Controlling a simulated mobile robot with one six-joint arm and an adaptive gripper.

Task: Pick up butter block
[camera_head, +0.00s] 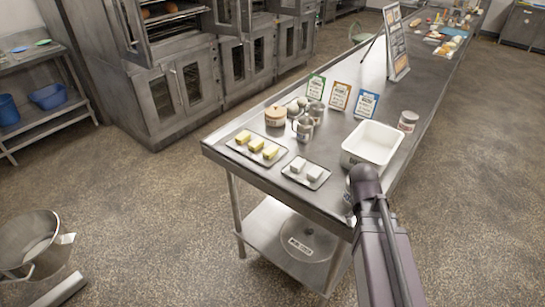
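A second tray (305,177) with two whitish blocks (314,173) sits right of the butter.

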